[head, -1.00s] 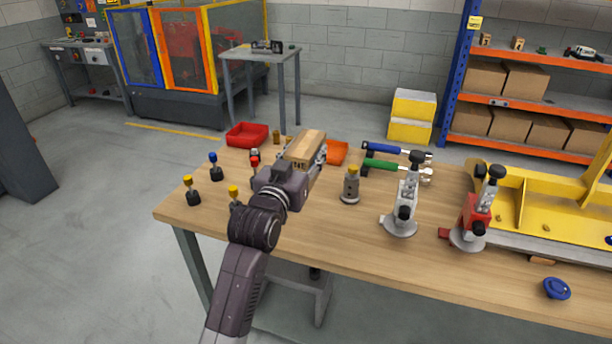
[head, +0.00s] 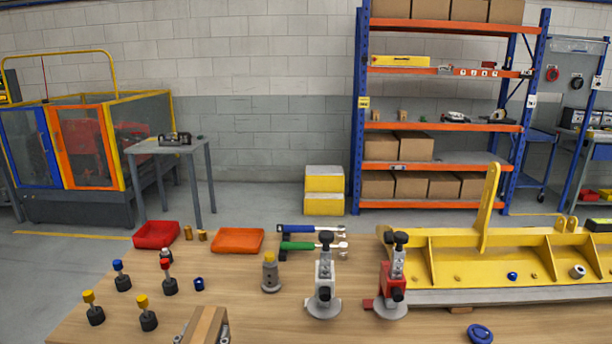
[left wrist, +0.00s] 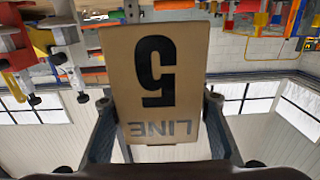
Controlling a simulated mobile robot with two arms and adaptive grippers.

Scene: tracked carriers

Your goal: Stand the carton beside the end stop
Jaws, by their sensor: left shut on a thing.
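The carton (head: 208,324) is a brown box at the bottom edge of the head view, mostly cut off. My left gripper (head: 203,335) is shut on it, with a fingertip on each side. In the left wrist view the carton (left wrist: 155,75) fills the middle between the two fingers (left wrist: 158,118). Its face carries a black 5 and the grey word LINE, both upside down in that picture. I cannot make out which thing is the end stop. My right gripper is in neither view.
The wooden bench holds a red tray (head: 156,234), an orange tray (head: 237,241), green-handled and blue-handled tools, a white-bodied clamp (head: 325,275), a red clamp (head: 392,280) and a large yellow frame (head: 500,260). Several colour-topped pegs stand at the left.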

